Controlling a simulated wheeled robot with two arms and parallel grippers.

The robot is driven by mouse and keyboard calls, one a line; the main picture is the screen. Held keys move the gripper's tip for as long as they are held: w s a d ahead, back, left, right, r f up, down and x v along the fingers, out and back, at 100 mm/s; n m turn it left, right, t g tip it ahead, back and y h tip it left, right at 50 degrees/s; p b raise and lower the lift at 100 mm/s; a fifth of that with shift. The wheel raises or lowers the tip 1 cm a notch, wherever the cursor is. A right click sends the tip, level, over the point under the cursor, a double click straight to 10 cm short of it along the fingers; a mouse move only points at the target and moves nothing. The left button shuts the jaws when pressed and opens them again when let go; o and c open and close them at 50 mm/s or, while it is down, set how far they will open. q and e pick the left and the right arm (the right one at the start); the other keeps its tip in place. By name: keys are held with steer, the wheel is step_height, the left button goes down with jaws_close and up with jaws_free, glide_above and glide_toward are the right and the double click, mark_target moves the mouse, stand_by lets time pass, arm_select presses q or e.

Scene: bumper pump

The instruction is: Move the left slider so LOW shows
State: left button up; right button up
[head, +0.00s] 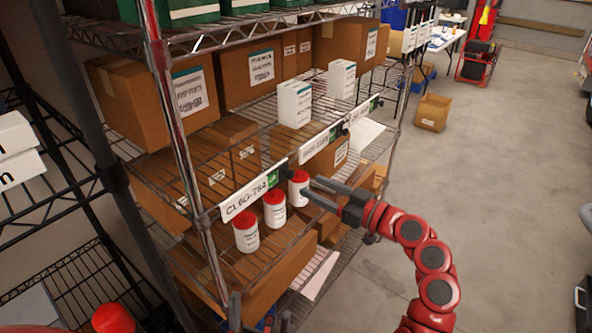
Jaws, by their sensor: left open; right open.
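A white shelf-edge label (243,200) reading roughly "CLBG-754" is on the left of the shelf front. At its right end a green patch (273,180) shows, with a dark slider piece (283,171) beside it. Its lettering is too small to read. My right gripper (308,187) is open, its fingers pointing left just right of this slider and in front of a white bottle with a red lid (299,190). I cannot tell whether it touches anything. My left gripper (260,310) is open and empty at the bottom edge, low in front of the shelf, partly cut off.
More labels with green patches, one in the middle (334,133) and one further right, line the same shelf edge. Two more red-lidded bottles (274,210) stand below the left label. Cardboard boxes (152,100) fill the rack.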

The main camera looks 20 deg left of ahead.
mark_target(292, 176)
steer(key=p+x, duration=0.1)
steer(key=x, duration=0.5)
steer(key=shift+w+a+p, duration=0.15)
steer(key=shift+a+p, duration=0.2)
jaws_close()
stand_by(1.1)
